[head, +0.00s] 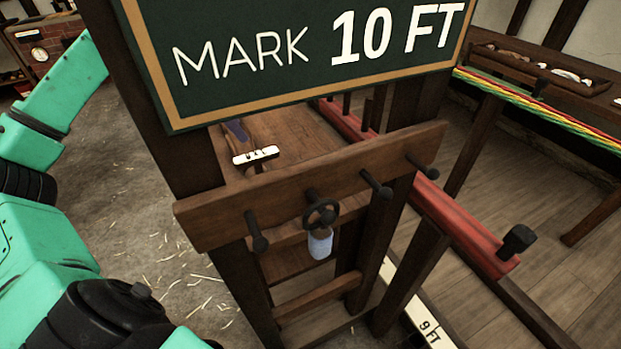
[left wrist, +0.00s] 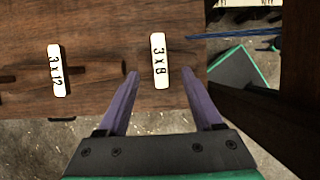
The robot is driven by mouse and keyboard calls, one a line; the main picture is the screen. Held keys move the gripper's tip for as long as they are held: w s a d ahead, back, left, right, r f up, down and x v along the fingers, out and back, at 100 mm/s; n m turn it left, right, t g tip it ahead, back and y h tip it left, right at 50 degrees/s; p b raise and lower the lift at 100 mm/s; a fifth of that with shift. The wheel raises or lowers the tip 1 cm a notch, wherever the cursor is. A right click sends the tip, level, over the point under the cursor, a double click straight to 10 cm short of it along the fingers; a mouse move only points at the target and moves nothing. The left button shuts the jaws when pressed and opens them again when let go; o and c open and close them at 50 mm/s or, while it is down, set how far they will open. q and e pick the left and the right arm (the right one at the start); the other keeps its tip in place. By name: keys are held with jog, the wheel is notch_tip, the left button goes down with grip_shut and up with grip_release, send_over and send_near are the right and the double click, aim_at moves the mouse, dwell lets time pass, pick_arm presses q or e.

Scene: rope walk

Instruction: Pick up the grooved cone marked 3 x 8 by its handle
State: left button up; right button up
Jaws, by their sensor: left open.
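The gripper is open and empty, with purple fingers. A plate marked 3 x 12 (left wrist: 57,70) lies further left. Dark shapes beside both plates blend into the wood, so I cannot make out the cone's outline, grooves or handle. In the head view a purple fingertip of the left gripper (head: 237,131) shows behind the sign, near a small white plate (head: 256,155). My right gripper is not in view.
A sign reading MARK 10 FT (head: 310,55) hides much of the wooden bench (head: 290,125). In front, a peg rail (head: 345,180) carries a hanging pale blue bottle-like thing (head: 320,243). A red beam (head: 450,220) runs at the right. Blue strands (left wrist: 240,37) lie near the plate.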

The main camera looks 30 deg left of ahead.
aim_at(254, 155)
pick_arm(q)
jog(key=shift+s+a+f, duration=0.1)
jog(key=shift+s+f, duration=0.1)
jog(key=shift+f, duration=0.05)
jog(key=f, duration=0.5)
jog(key=shift+w+d+f+p, duration=0.2)
jog(key=shift+w+p, duration=0.2)
jog(key=x, duration=0.1)
jog(key=p+x, duration=0.1)
jog(key=x, duration=0.1)
jog(key=p+x, duration=0.1)
jog(key=x, duration=0.1)
jog(key=shift+w+d, duration=0.25)
jog(key=shift+d, duration=0.05)
jog(key=x, duration=0.2)
jog(key=shift+w+a+f, duration=0.1)
jog(key=shift+f, duration=0.3)
grip_shut()
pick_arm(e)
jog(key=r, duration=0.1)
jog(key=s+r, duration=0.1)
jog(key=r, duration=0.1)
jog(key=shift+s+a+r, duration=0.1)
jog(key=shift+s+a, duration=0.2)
pick_arm(q)
jog(key=shift+r, duration=0.1)
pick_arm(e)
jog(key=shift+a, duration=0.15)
